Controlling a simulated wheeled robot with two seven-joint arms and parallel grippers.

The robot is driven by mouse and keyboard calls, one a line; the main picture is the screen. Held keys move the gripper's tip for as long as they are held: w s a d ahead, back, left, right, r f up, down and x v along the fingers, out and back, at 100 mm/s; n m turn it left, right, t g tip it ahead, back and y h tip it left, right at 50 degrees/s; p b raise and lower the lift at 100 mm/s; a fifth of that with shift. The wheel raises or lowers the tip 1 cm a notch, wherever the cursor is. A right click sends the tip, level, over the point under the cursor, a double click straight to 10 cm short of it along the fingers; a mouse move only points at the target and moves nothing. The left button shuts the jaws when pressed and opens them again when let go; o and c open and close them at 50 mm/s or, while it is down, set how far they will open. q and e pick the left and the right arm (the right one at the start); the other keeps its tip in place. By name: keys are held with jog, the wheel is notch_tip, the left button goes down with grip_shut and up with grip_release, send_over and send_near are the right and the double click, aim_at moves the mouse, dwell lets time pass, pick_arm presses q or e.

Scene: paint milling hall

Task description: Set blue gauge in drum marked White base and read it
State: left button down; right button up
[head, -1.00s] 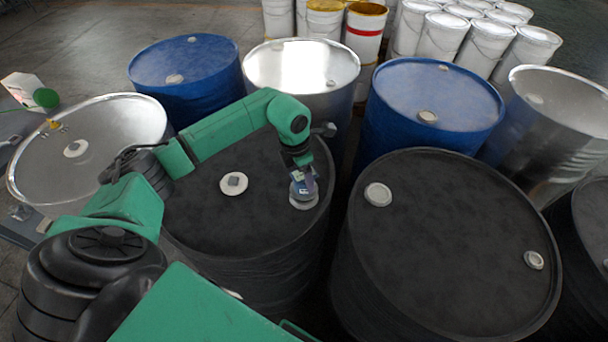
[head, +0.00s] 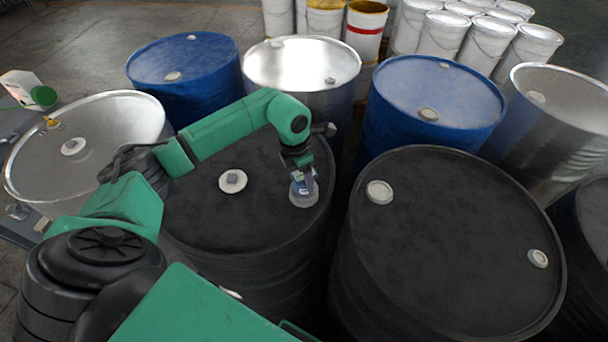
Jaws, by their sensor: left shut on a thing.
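My left gripper (head: 301,178) points down over the black drum (head: 240,215) in the middle left. It is shut on a small blue gauge (head: 299,188), which is at the bung opening (head: 304,198) near the right rim of that drum's lid. The gripper hides part of the gauge, and I cannot tell how deep it sits. A second fitting (head: 233,181) with a grey square top is on the same lid. No label reading White base is legible. My right gripper is not in view.
Another black drum (head: 450,240) stands close on the right. Blue drums (head: 190,60) and (head: 440,90) and a steel drum (head: 300,65) stand behind. White pails (head: 440,40) fill the back.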

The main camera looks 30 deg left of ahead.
pick_arm(q)
jog(key=shift+f, duration=0.35)
grip_release()
jog(key=shift+b, duration=0.3)
jog(key=shift+r, duration=0.4)
notch_tip(320, 180, up, 14)
jog(key=s+a+b, duration=0.1)
jog(key=b, duration=0.2)
jog(key=shift+s+f, duration=0.15)
jog(key=shift+s, duration=0.25)
jog(key=shift+a+f, duration=0.1)
